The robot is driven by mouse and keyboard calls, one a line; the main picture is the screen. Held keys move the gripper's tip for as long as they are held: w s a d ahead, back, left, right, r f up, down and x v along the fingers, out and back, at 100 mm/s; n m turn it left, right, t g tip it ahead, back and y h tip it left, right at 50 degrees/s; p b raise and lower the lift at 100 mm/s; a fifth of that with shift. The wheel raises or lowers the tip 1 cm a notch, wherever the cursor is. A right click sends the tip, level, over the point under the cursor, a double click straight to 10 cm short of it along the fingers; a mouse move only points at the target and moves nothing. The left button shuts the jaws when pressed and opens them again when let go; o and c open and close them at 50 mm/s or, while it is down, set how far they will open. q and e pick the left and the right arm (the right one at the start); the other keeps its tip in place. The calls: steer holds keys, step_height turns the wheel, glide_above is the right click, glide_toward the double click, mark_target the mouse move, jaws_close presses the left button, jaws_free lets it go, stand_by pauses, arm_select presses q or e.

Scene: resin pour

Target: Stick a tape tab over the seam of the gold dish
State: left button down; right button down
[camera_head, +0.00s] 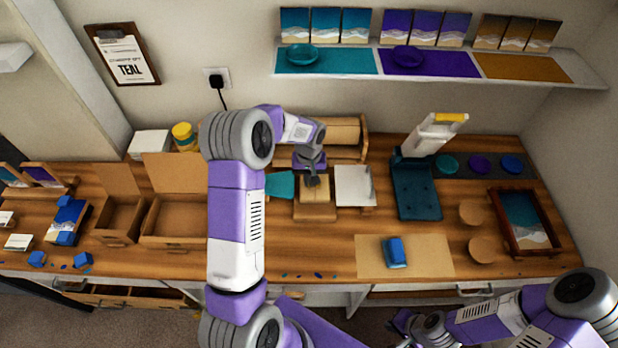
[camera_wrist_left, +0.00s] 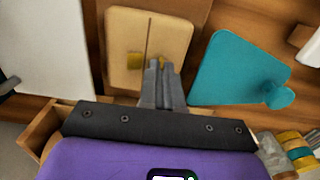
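A tan two-part slab (camera_head: 316,190) with a dark seam down its middle lies on a wooden stand; it also shows in the left wrist view (camera_wrist_left: 178,45). It appears to be the gold piece with the seam; I see no other gold dish. My left gripper (camera_head: 312,180) is over the slab, fingertips just right of the seam (camera_wrist_left: 160,65).
A teal board (camera_head: 280,185) lies left of the slab and a white panel (camera_head: 354,186) right of it. A teal stand (camera_head: 416,190) is further right. A blue block (camera_head: 395,251) sits on a brown sheet (camera_head: 437,256). Open boxes (camera_head: 180,218) stand to the left.

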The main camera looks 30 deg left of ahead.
arm_select(q)
steer(key=c, duration=1.8)
jaws_free()
steer(key=shift+f, duration=0.1)
steer(key=o, duration=0.5)
steer(key=shift+o, duration=0.2)
step_height(320, 180, up, 8)
steer(key=p, duration=0.5)
